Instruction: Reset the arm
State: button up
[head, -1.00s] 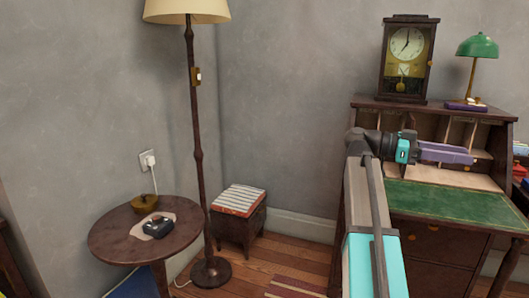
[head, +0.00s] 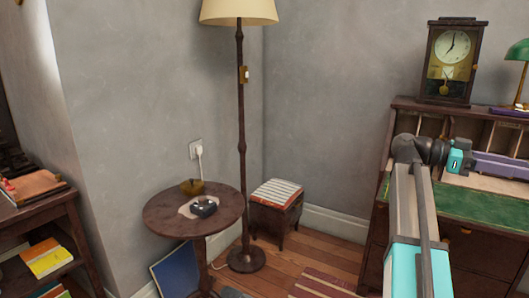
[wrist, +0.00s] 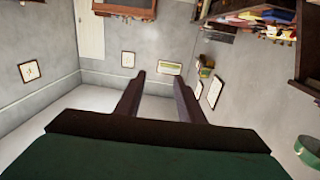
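My arm (head: 407,215) rises in front of the desk at the right of the head view, and its upper end bends to the right. My gripper (head: 508,166) extends to the right edge of the head view, in front of the desk's upper compartments. In the wrist view, the two dark fingers of my gripper (wrist: 160,80) stand apart. Only distant wall and pale floor show between them, so it is open and empty.
The desk (head: 480,270) has a green top and carries a clock (head: 454,58) and a green lamp (head: 517,52). A round table (head: 165,222), a floor lamp (head: 241,150) and a stool (head: 275,215) stand left. A bookshelf (head: 40,215) stands far left. Wooden floor (head: 300,258) is open between.

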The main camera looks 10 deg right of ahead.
jog(key=w+a+f+n+t+h+p, duration=0.25)
jog(key=w+a+f+n+p, duration=0.35)
jog(key=w+f+p, duration=0.55)
jog(key=a+f+n+t+y+p, duration=0.1)
jog(key=a+f+n+p, duration=0.15)
jog(key=f, duration=0.45)
jog(key=s+a+f+n+t+y+p, duration=0.1)
jog(key=a+f+n+p, duration=0.2)
jog(key=f, duration=0.4)
jog(key=a+f+n+t+p, duration=0.2)
jog(key=a+f, duration=0.2)
jog(key=f, duration=0.2)
jog(key=s+a+f+n+g+y+p, duration=0.1)
jog(key=s+a+f+n+y+p, duration=0.8)
jog(key=s+a+f, duration=1.4)
jog(key=s+a+f+n+y, duration=0.1)
jog(key=a+n+y, duration=0.1)
jog(key=a, duration=0.2)
jog(key=s+a+f+n+t+y, duration=0.1)
jog(key=s+a+f+n+y, duration=0.1)
jog(key=a, duration=0.3)
jog(key=shift+f+y, duration=0.3)
jog(key=shift+y, duration=0.15)
jog(key=shift+d, duration=0.1)
jog(key=shift+c, duration=0.5)
